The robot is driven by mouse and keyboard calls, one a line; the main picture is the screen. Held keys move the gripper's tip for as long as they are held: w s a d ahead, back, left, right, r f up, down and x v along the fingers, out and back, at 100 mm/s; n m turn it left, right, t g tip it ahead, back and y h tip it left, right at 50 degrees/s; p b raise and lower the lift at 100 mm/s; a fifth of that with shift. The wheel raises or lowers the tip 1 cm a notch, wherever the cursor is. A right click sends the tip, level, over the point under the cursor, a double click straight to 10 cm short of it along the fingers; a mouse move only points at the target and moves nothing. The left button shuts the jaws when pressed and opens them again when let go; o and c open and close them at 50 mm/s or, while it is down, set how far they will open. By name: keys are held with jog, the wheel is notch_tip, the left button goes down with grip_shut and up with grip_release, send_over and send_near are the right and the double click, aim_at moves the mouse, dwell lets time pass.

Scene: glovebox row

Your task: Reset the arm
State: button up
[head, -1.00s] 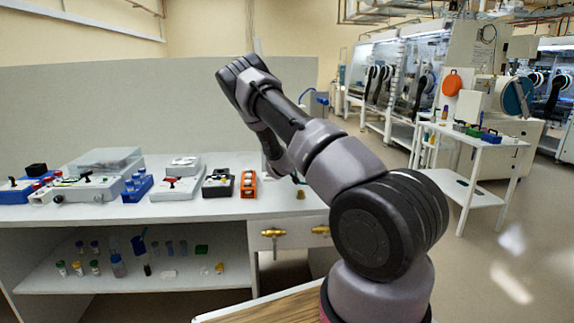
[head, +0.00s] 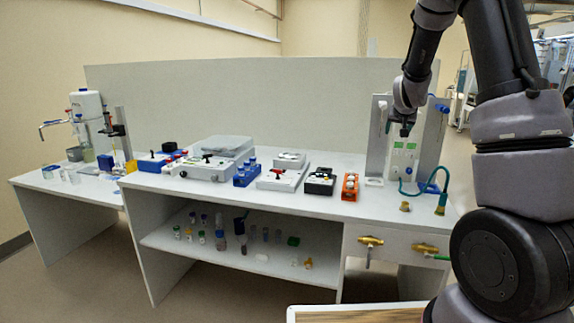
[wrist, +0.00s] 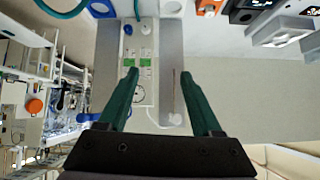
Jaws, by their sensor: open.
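My arm rises at the right of the head view and bends over at the top. My gripper (head: 405,128) hangs from it, pointing down, in front of the white panel with green labels at the right end of the bench. In the wrist view my gripper (wrist: 160,76) shows two dark green fingers spread apart with nothing between them. The panel (wrist: 143,75) shows beyond the fingers there. I cannot tell whether the gripper touches anything in the head view, but it seems apart from the panel.
The bench (head: 330,203) carries several instrument boxes, a blue vial rack (head: 246,172) and an orange block (head: 350,187). A green hose (head: 425,190) loops at its right end. Small bottles stand on the shelf below (head: 215,262). A side table (head: 60,185) is at the left.

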jog(key=s+a+r+y, duration=0.2)
jog(key=s+a+r, duration=0.3)
jog(key=s, duration=0.4)
jog(key=s+a+r+y, duration=0.2)
jog(key=s+a+r, duration=0.1)
jog(key=s+r, duration=0.5)
jog(key=s+a+g, duration=0.1)
jog(key=s+a, duration=0.1)
jog(key=s, duration=0.9)
jog(key=s+a+g, duration=0.1)
jog(key=s+a, duration=0.2)
jog(key=s, duration=0.9)
jog(key=shift+a+r+y, duration=0.25)
jog(key=shift+r+y, duration=0.15)
jog(key=shift+r, duration=0.05)
jog(key=shift+w, duration=0.15)
